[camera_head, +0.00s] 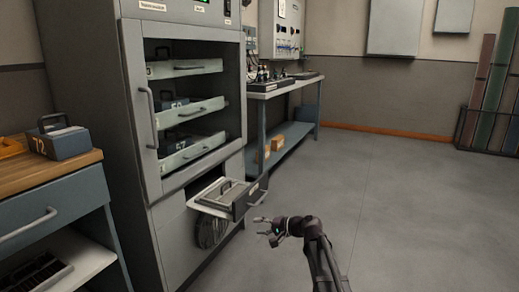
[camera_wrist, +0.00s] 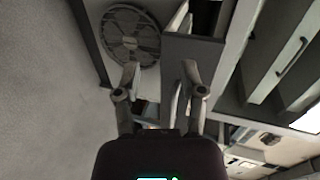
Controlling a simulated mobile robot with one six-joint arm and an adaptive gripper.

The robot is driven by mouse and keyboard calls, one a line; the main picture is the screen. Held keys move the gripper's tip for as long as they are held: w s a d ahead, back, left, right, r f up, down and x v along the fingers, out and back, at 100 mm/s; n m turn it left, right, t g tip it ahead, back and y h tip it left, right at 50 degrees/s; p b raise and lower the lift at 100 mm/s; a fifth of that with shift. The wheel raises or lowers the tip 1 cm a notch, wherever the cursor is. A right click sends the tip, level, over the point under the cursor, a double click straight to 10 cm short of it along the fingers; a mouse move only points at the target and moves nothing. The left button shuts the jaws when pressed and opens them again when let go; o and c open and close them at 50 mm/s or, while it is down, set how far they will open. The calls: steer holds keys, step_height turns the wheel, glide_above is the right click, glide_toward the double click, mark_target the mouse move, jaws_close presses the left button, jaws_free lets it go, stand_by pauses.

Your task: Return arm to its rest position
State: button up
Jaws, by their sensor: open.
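My gripper (camera_head: 262,226) is at the end of my arm, in front of the tall grey cabinet (camera_head: 132,110) in the head view. It is open, with nothing seen between its fingers. It lies close to the front of a pulled-out low drawer (camera_head: 247,199); I cannot tell whether they touch. In the wrist view the two fingers (camera_wrist: 160,78) stand apart, with a dark panel edge and a round fan grille (camera_wrist: 131,36) beyond them.
A workbench (camera_head: 40,185) with a box marked 72 (camera_head: 63,141) stands at left. A side table (camera_head: 285,87) stands behind the cabinet. The floor (camera_head: 400,210) to the right is clear.

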steer(key=s+d+r+n+g+h+p, duration=0.25)
steer(key=s+d+h+p, duration=0.55)
steer(key=s, duration=0.5)
steer(key=s+d+r+n+g+h+p, duration=0.2)
steer(key=s+d+g+h+p, duration=0.25)
steer(key=s+d+p, duration=0.7)
steer(key=s+a+r+p, duration=0.1)
steer(key=a+r+p, duration=0.2)
steer(key=r+p, duration=3.2)
step_height(320, 180, up, 3)
steer(key=shift+f+t+h+p, duration=0.1)
steer(key=shift+t+h+p, duration=0.2)
steer(key=shift+t+h, duration=0.1)
stand_by(0.9)
